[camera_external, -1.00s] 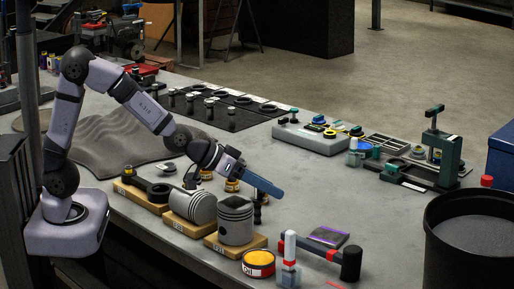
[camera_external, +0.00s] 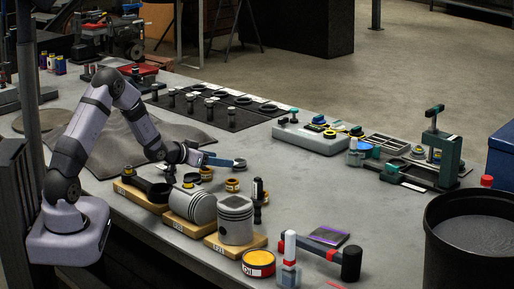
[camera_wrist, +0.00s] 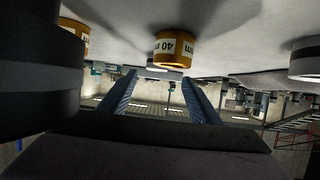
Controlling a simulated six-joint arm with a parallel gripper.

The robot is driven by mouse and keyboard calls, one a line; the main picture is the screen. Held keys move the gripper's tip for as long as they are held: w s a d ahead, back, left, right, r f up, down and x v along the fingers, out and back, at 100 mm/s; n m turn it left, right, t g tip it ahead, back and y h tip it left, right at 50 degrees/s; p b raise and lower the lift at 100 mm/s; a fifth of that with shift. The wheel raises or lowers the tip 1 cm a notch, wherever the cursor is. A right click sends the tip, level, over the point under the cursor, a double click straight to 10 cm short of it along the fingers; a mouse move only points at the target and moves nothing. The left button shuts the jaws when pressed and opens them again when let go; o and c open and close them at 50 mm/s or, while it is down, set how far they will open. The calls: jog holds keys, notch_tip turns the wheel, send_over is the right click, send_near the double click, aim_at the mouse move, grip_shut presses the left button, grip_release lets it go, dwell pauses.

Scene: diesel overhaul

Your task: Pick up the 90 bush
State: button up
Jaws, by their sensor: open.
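My gripper (camera_external: 222,162) is low over the middle of the table, behind the pistons, with its blue fingers almost level. In the wrist view, which looks upside down, my gripper (camera_wrist: 159,82) is open and empty. A gold bush with a white label (camera_wrist: 172,48) stands on the table beyond the fingertips, roughly in line with the gap. Its label seems to show a two-digit number, hard to read for certain. A second gold bush (camera_wrist: 74,36) is partly hidden at the left. In the external view gold bushes show near the gripper (camera_external: 232,185) and (camera_external: 205,173); which is the 90 one cannot be told.
Two pistons (camera_external: 236,222) and a connecting rod (camera_external: 152,190) rest on wooden blocks in front of the gripper. A black upright tool (camera_external: 257,192) stands right of the bushes. A hammer (camera_external: 322,250) and yellow tin (camera_external: 258,263) lie nearer.

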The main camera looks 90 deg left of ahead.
aim_at(237, 165)
jog(key=shift+p+x, duration=0.35)
jog(key=shift+x, duration=0.7)
jog(key=shift+w, duration=0.15)
jog(key=p+x, duration=0.1)
jog(key=x, duration=0.2)
jog(key=shift+w+d+p, duration=0.1)
jog(key=shift+w+p, duration=0.1)
jog(key=shift+p, duration=0.2)
jog(key=shift+x, duration=0.9)
jog(key=shift+f, duration=0.1)
jog(key=c, duration=1.1)
